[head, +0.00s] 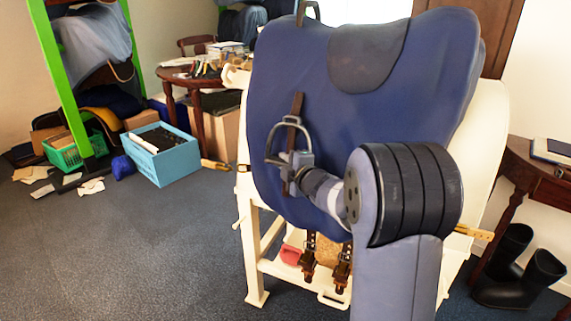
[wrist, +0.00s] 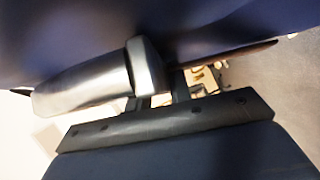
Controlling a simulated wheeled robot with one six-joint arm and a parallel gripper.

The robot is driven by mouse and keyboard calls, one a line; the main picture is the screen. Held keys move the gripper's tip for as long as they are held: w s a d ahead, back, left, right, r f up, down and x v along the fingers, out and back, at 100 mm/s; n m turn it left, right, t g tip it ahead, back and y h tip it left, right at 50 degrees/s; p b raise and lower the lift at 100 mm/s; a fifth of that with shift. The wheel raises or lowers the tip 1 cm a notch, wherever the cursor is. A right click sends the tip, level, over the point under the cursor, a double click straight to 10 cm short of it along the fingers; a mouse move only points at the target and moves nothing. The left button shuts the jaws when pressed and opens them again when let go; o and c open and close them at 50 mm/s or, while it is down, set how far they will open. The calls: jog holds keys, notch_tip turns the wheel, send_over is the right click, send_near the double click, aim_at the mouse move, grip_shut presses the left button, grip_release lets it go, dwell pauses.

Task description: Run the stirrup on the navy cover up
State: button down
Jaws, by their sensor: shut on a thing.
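The navy cover (head: 300,75) drapes over a cream stand. A brown leather strap (head: 297,108) hangs on its side, with the metal stirrup (head: 272,146) on it, low against the cover. My gripper (head: 298,160) is shut on the stirrup at its right side, close to the cover. In the wrist view a silver metal piece (wrist: 85,88) lies across the jaws, and the brown strap (wrist: 245,54) runs off to the right. Navy cloth (wrist: 60,30) fills the top. My arm hides the lower right of the cover, and the exact contact is blurred.
The cream stand (head: 257,270) stands on grey carpet, with buckled straps (head: 309,262) hanging below. A blue crate (head: 165,165) and a green rack (head: 60,90) are at left. A side table (head: 540,185) and black boots (head: 520,280) are at right. Carpet at front left is clear.

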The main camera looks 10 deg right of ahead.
jog(key=c, duration=1.3)
grip_release()
jog(key=p+v, duration=0.1)
jog(key=v, duration=0.9)
jog(key=shift+s+r, duration=0.1)
jog(key=shift+s, duration=0.3)
jog(key=b+x, duration=0.1)
jog(key=x, duration=1)
jog(key=shift+s+f+b, duration=0.15)
jog(key=shift+f+b, duration=0.25)
jog(key=shift+f, duration=0.05)
